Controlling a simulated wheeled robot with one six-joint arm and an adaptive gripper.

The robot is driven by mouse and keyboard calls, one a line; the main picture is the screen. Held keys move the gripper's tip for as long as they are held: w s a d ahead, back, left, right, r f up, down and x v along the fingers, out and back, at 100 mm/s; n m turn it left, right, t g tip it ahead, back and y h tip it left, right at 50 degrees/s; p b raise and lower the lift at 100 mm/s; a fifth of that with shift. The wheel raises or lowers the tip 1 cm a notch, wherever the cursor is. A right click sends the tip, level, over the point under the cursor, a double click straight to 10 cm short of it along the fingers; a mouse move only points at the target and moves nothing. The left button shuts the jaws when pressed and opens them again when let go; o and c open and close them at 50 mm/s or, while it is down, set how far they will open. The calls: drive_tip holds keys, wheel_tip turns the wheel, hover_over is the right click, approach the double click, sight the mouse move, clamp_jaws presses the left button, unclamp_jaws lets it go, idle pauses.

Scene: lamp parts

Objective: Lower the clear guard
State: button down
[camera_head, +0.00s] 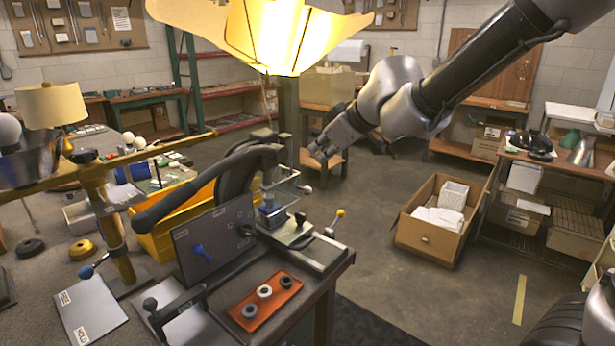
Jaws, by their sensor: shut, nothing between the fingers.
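A clear guard (286,188) shows as a small see-through panel with pale edges at the small bench fixture (284,230), near the right end of the workbench. A small knob sits at its right side. I cannot tell its exact tilt. My gripper (321,156) comes in from the upper right and is shut and empty. In the picture it is above and to the right of the guard, with a gap between them. A blue part (271,215) stands at the fixture, below the guard.
A lit lamp shade (265,30) hangs at the top. A dark curved arm (205,190) and an upright panel with a blue handle (215,245) stand left of the fixture. An orange tray (265,302) with several rings lies in front. Open floor and a cardboard box (420,238) lie right.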

drive_tip(key=x, duration=0.2)
hover_over(307, 194)
wheel_tip(307, 194, down, 6)
drive_tip(key=shift+f, duration=0.7)
drive_tip(key=shift+d+f, duration=0.1)
drive_tip(key=shift+f, duration=2.55)
drive_tip(key=shift+r, duration=0.1)
